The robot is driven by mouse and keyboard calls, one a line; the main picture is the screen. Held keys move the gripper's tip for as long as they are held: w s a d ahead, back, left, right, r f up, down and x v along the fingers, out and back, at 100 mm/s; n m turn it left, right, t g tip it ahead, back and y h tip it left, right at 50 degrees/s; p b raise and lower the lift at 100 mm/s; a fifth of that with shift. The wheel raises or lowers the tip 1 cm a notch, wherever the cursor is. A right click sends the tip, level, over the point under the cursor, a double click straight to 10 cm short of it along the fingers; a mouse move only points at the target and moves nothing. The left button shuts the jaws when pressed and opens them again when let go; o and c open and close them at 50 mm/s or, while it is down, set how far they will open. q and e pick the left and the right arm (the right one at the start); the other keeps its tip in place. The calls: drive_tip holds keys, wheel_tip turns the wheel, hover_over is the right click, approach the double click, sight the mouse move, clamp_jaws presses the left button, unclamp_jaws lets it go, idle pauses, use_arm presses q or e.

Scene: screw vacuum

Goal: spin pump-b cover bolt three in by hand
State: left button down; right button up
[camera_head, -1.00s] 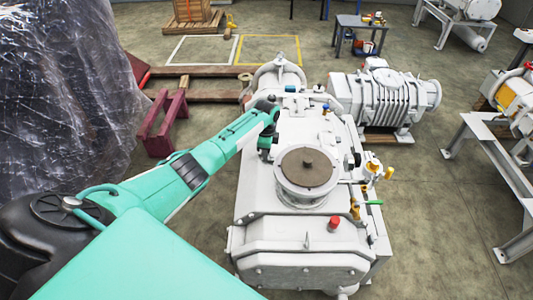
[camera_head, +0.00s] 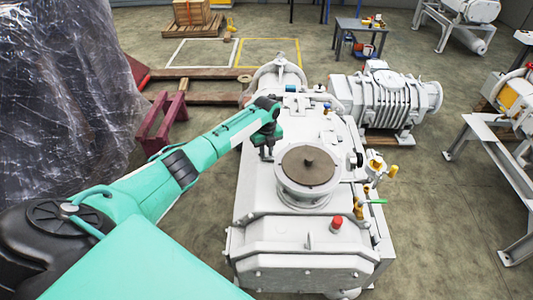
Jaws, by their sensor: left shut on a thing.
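The large white pump (camera_head: 262,195) stands in the middle of the head view. A round flange with a brown disc (camera_head: 308,166) sits on its top. My left gripper (camera_head: 267,155) points down onto the pump's top, just left of and behind that flange. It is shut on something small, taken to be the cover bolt. The bolt itself is too small and hidden to make out, so I cannot tell how deep it sits. My right gripper is not in view.
A red-capped part (camera_head: 336,222) and yellow and green valve handles (camera_head: 378,201) stick up on the pump's front and right side. A ribbed white blower (camera_head: 382,100) stands behind right. A maroon stand (camera_head: 160,125) and plastic-wrapped load (camera_head: 60,90) are at left.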

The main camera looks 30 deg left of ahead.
use_arm(q)
drive_tip(key=m, duration=0.1)
drive_tip(key=m+b, duration=0.1)
drive_tip(key=m, duration=0.2)
drive_tip(key=shift+w+a+r+m+b, duration=0.1)
drive_tip(key=shift+w+r+m+b, duration=0.1)
drive_tip(key=shift+r+m+b, duration=0.15)
drive_tip(key=shift+m+b, duration=0.6)
drive_tip(key=shift+m, duration=0.95)
drive_tip(key=c, duration=1.3)
unclamp_jaws()
drive_tip(key=shift+s+f, duration=0.1)
drive_tip(key=shift+s, duration=0.05)
